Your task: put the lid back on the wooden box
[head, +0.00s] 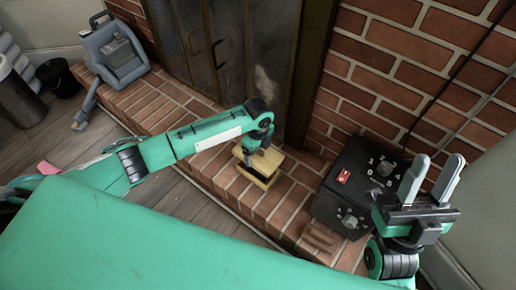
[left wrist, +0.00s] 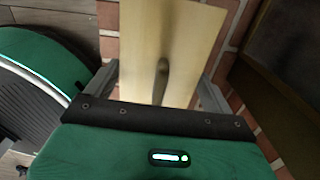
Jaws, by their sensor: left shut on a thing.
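The wooden box (head: 262,185) is pale yellow and stands on the brick hearth; a dark gap shows between it and the lid above. The lid (head: 270,160) is a pale wooden board, held over the box by my left gripper (head: 254,155). In the left wrist view the lid (left wrist: 185,35) lies between the two fingers of my left gripper (left wrist: 160,85), with a dark, narrow handle on its face. The box is not clearly seen there. My right gripper (head: 430,172) is raised at the right, fingers apart, empty.
A black box with dials (head: 355,180) stands on the brick hearth (head: 170,110), right of the wooden box. A loose brick-coloured block (head: 320,238) lies in front of it. A grey machine (head: 115,50) stands at the hearth's far left. Brick wall and dark metal doors are behind.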

